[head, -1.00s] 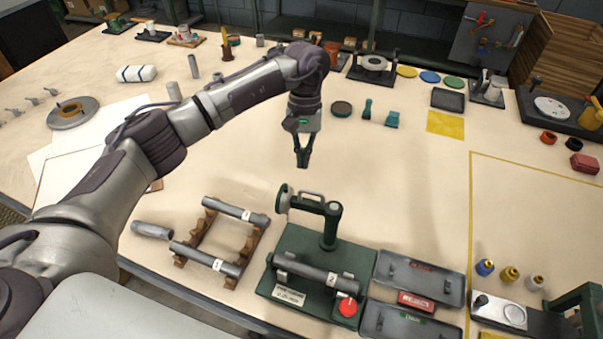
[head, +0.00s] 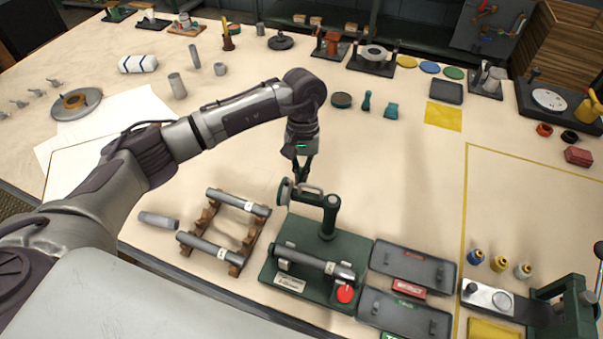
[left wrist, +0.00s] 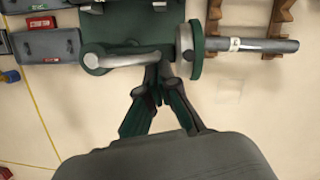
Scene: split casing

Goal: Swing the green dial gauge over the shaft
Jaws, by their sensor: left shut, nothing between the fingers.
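The green dial gauge (head: 284,192) sits at the left end of a swing arm on a green post (head: 329,215). The arm carries a pale bar handle and points left, away from the shaft. The grey shaft (head: 312,262) lies in supports on the green base (head: 262,272), in front of the post. My left gripper (head: 301,181) is shut and empty, just behind the gauge and handle. In the left wrist view its fingertips (left wrist: 160,75) overlap the pale handle (left wrist: 125,60) beside the gauge (left wrist: 190,52); contact is unclear. My right gripper does not show.
A wooden rack (head: 247,245) with two labelled shafts stands left of the base. Two grey trays (head: 412,264) lie to its right. A red knob (head: 345,293) sits on the base's front right corner.

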